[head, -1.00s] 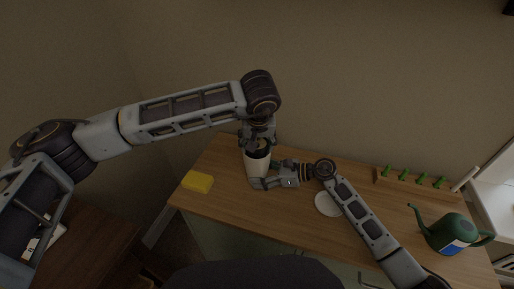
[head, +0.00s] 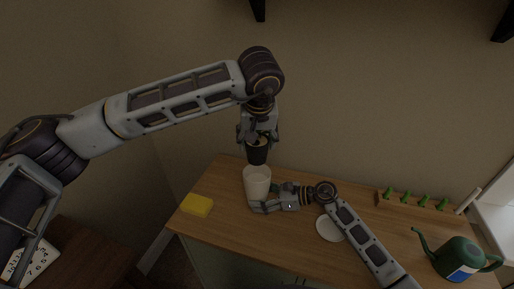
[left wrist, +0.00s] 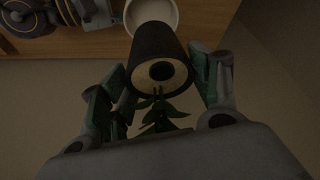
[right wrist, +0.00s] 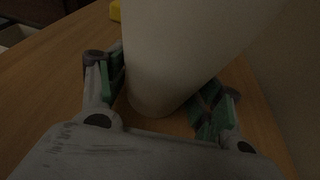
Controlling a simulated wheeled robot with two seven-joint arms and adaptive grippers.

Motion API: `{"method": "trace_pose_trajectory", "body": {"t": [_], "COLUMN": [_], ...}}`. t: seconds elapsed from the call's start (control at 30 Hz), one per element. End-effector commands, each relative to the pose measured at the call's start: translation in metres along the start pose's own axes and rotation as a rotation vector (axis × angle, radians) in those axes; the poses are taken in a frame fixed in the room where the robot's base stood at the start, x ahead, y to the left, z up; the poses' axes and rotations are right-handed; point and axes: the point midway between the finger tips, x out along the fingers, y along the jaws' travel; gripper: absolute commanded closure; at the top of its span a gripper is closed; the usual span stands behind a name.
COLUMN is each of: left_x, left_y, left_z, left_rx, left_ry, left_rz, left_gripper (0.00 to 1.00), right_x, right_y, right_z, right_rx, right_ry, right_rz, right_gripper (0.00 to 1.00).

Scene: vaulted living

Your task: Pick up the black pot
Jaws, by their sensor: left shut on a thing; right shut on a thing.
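The black pot (head: 257,154) hangs just above the white pot (head: 256,184). My left gripper (head: 258,138) is shut on the black pot from above. In the left wrist view the black pot (left wrist: 150,48) sits between the fingers, with a green plant (left wrist: 163,118) showing by its pale, round-centred end. The white pot's open rim (left wrist: 176,20) shows beyond it. The white pot stands upright on the wooden table. My right gripper (head: 267,198) is shut on it from the right side; in the right wrist view the white pot (right wrist: 185,45) fills the space between the fingers.
A yellow sponge (head: 197,205) lies left on the table (head: 225,220). A white round saucer (head: 329,229) lies right of the white pot, near my right forearm. A green watering can (head: 458,257) and a wooden rack with green pegs (head: 408,201) are at the right.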

Motion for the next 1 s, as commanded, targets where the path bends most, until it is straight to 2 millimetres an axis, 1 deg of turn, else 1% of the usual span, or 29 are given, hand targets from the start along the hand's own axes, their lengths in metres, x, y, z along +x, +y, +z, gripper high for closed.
{"method": "trace_pose_trajectory", "body": {"t": [0.13,0.5,0.53,0.7,0.73,1.0], "left_x": [-0.0043,-0.0043,-0.0043,-0.0042,-0.0042,-0.0041], "left_y": [0.0001,0.0002,0.0002,0.0002,0.0002,0.0002], "left_z": [-0.0019,-0.0017,-0.0017,-0.0017,-0.0016,-0.0017], "left_rx": [0.000,0.000,0.000,0.000,0.000,0.000], "left_ry": [0.001,0.000,0.000,0.000,0.000,0.000], "left_rz": [0.000,0.001,0.001,0.001,0.001,0.001], "left_gripper": [0.69,0.69,0.69,0.69,0.69,0.69], "right_x": [-0.0001,-0.0001,-0.0001,-0.0001,-0.0001,0.0000], "right_y": [-0.0001,-0.0001,-0.0001,-0.0001,-0.0001,0.0000], "right_z": [0.0004,0.0003,0.0003,0.0003,0.0003,0.0001], "right_rx": [0.000,0.000,0.000,0.000,0.000,0.000], "right_ry": [-0.001,-0.001,-0.001,-0.001,0.000,0.000], "right_rz": [0.000,0.000,0.000,0.000,0.000,0.000], "right_gripper": [0.47,0.47,0.33,0.11,0.09,0.09]}}
